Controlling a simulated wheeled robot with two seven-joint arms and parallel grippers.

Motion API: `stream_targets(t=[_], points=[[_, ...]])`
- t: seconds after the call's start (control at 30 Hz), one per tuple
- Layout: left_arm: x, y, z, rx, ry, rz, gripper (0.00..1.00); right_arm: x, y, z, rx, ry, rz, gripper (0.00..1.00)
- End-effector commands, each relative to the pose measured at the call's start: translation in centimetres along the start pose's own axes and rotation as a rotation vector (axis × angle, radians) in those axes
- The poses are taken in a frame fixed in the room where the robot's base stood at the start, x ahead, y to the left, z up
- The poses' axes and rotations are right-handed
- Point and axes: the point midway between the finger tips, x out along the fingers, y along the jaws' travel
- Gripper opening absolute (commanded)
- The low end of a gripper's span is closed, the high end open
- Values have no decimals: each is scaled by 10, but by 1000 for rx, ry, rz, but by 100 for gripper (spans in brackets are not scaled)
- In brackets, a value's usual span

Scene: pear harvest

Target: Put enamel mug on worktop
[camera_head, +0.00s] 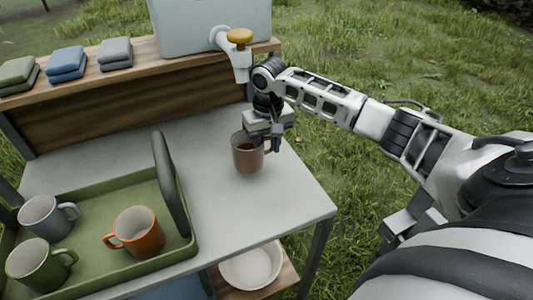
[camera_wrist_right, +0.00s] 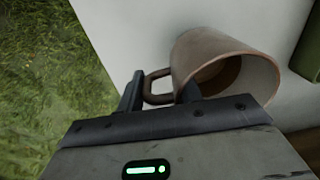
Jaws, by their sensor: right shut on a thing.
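A brown enamel mug (camera_head: 247,155) is at the right part of the grey worktop (camera_head: 290,192). My right gripper (camera_head: 274,146) is shut on the mug's handle side, coming from above and behind. In the right wrist view the mug (camera_wrist_right: 225,62) looks upright or slightly tilted, with its handle (camera_wrist_right: 156,88) between the dark fingers (camera_wrist_right: 160,92). Its inside shows brown. I cannot tell whether its base touches the worktop. My left gripper is not in view.
A green tray (camera_head: 190,246) at the left holds a grey mug (camera_head: 45,217), a green mug (camera_head: 36,264) and an orange mug (camera_head: 138,232). A tap (camera_head: 238,52) on a grey tank (camera_head: 200,22) stands behind. Folded cloths (camera_head: 66,62) lie on the shelf. A white basin (camera_head: 252,268) sits below.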

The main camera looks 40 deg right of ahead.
Motion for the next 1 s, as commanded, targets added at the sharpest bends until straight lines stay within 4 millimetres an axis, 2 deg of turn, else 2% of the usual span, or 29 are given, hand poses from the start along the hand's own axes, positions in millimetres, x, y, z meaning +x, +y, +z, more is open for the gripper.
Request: stream_targets(t=[0.07,0.3,0.7,0.73,0.8,1.0], points=[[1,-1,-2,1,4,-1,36,-1,-1,-8,1,3,-2,0],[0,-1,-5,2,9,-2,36,32,1,-6,0,-1,1,0],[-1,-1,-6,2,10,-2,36,37,1,-6,0,0,0,0],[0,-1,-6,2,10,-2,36,38,1,-6,0,0,1,41],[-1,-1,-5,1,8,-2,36,38,1,-6,0,0,1,57],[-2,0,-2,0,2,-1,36,37,1,-6,0,1,1,57]])
